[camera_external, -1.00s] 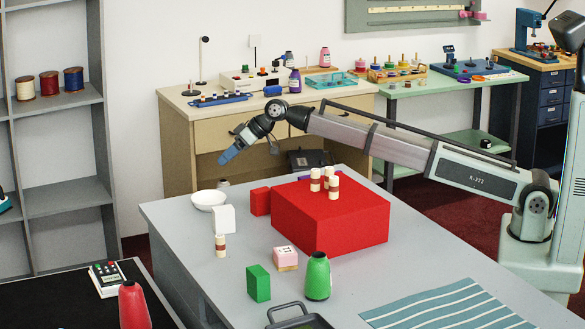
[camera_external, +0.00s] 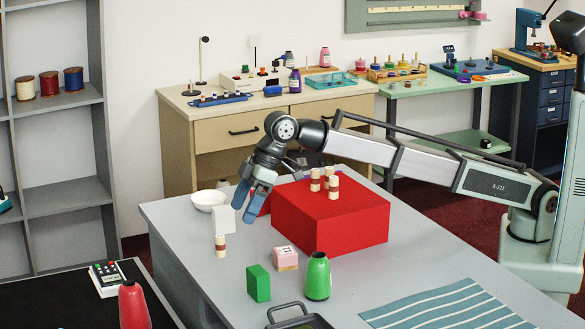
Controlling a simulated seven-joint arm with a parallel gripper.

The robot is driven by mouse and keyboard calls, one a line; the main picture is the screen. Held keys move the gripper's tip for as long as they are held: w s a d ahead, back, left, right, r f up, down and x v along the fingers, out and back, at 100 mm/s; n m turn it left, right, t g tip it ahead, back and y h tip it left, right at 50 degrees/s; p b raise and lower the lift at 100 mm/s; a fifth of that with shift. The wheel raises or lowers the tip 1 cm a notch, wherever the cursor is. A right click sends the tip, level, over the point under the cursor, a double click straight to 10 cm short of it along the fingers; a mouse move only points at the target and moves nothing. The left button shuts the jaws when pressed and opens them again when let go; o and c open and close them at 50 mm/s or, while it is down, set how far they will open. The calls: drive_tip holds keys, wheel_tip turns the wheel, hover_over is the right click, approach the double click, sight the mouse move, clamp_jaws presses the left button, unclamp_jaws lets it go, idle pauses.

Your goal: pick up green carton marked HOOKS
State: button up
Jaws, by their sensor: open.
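A plain green carton (camera_external: 258,283) stands upright near the front edge of the grey table (camera_external: 190,236); no HOOKS lettering can be read on the faces in view. My gripper (camera_external: 244,214) is open and empty, pointing down with blue fingers. It is above and behind the green carton, clearly apart from it. In the picture it is over the white carton (camera_external: 223,220) and the left side of the big red block (camera_external: 330,217). It partly hides a small red carton (camera_external: 266,204).
A green bottle (camera_external: 317,277) and a pink box (camera_external: 285,257) stand close right of the green carton. A striped cylinder (camera_external: 220,246), a white bowl (camera_external: 208,200), a dark tray (camera_external: 300,319) and a striped mat (camera_external: 445,309) are around. Several cylinders (camera_external: 333,187) top the red block.

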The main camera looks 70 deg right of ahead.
drive_tip(key=n, duration=0.2)
approach(259, 270)
wheel_tip(259, 270, up, 3)
drive_tip(key=shift+g+h, duration=0.3)
drive_tip(key=shift+g, duration=0.2)
drive_tip(key=x, duration=0.8)
drive_tip(key=shift+s+a+f, duration=0.15)
drive_tip(key=shift+s+f, duration=0.05)
drive_tip(key=shift+f, duration=0.05)
drive_tip(key=shift+w+x, duration=0.15)
drive_tip(key=shift+x, duration=1.15)
drive_tip(key=shift+w+x, duration=0.15)
drive_tip(key=shift+x, duration=1.2)
drive_tip(key=shift+r, duration=0.1)
drive_tip(key=shift+c, duration=0.4)
drive_tip(key=c, duration=1)
